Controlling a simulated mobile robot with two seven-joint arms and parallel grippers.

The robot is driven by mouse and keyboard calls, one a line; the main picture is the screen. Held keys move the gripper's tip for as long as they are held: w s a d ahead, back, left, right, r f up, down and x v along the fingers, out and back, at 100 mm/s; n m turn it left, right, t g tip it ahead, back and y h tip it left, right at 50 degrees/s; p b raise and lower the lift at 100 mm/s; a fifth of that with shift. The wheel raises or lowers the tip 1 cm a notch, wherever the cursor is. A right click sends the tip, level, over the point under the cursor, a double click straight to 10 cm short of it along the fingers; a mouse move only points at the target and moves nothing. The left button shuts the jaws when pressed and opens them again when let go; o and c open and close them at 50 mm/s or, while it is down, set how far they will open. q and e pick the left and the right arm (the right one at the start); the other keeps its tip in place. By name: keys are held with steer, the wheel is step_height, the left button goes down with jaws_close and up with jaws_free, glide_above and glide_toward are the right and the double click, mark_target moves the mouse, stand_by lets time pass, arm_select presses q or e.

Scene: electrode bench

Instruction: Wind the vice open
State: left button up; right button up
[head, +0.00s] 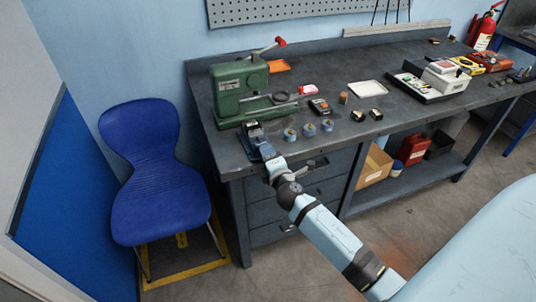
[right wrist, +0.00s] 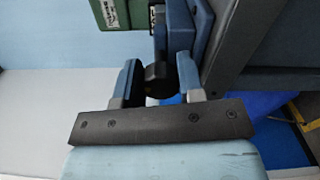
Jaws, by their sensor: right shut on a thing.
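The small blue vice (head: 257,141) sits at the front left edge of the grey bench. Its blue body also shows at the top of the right wrist view (right wrist: 178,32). My right gripper (head: 274,164) is at the vice's front end, at the bench edge. In the right wrist view its two blue fingers stand either side of a round black handle part (right wrist: 157,78) of the vice, and it is shut on it. The fingers hide part of the handle, and the jaw gap is too small to tell. My left gripper is not in view.
A green press (head: 240,92) with a red-knobbed lever stands behind the vice. Several blue-grey round pieces (head: 309,130) stand to its right. A white tray (head: 366,89) lies farther back. A blue chair (head: 150,170) stands left of the bench. Drawers (head: 285,205) are below.

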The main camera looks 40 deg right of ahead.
steer(key=shift+n, duration=0.3)
steer(key=o, duration=0.9)
steer(key=b+v, duration=0.2)
steer(key=v, duration=1.2)
